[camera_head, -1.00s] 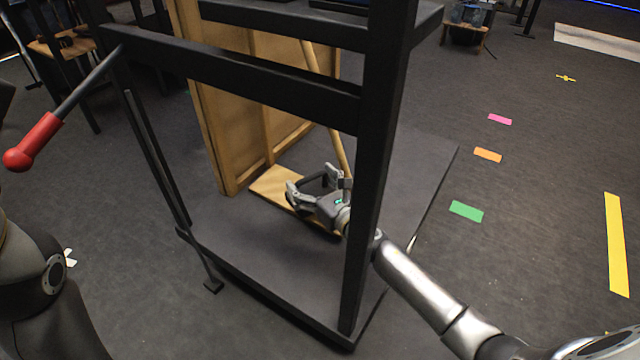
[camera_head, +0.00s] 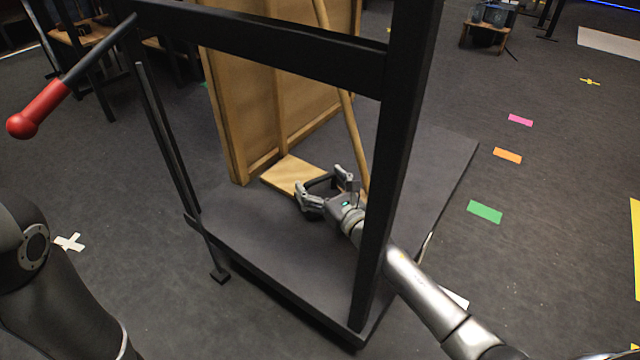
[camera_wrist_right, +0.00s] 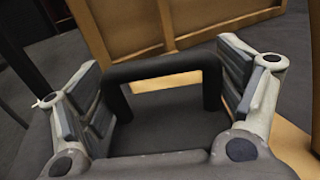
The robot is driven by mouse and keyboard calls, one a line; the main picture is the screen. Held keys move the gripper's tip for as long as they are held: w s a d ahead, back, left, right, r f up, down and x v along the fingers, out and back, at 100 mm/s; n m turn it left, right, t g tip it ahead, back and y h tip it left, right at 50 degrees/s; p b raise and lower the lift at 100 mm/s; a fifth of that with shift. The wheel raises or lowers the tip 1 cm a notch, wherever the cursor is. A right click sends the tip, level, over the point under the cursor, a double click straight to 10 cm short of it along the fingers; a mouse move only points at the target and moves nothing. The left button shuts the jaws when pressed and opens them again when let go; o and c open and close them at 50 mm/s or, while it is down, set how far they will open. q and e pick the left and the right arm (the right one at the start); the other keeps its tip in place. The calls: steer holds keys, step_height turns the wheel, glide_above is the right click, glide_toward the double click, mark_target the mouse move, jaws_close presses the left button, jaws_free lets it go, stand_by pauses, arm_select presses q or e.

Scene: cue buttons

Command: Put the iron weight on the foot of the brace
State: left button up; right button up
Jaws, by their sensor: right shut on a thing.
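The iron weight (camera_wrist_right: 165,68) shows in the right wrist view as a black arched handle between the fingers; its lower part is dark and hard to make out. In the head view it is a dark shape (camera_head: 321,184). My right gripper (camera_head: 326,182) is shut on it, low over the dark platform, at the near end of the pale wooden foot plank (camera_head: 290,174). The brace's slanted pole (camera_head: 349,125) rises just behind the gripper. I cannot tell whether the weight touches the plank. My left gripper is out of view; only my left arm shows.
A wooden panel (camera_head: 245,95) stands behind the plank. A red-knobbed lever (camera_head: 38,108) sticks out left.

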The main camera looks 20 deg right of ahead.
steer(key=shift+w+r, duration=0.15)
steer(key=shift+r, duration=0.25)
steer(key=o, duration=1.9)
steer(key=shift+f, duration=0.35)
steer(key=shift+c, duration=0.2)
steer(key=shift+s, duration=0.3)
steer(key=p+v, duration=0.1)
steer(key=v, duration=0.6)
steer(key=shift+s+d+p, duration=0.1)
steer(key=shift+s+p, duration=0.05)
steer(key=shift+p, duration=0.2)
steer(key=shift+v, duration=2.2)
steer(key=shift+r, duration=0.1)
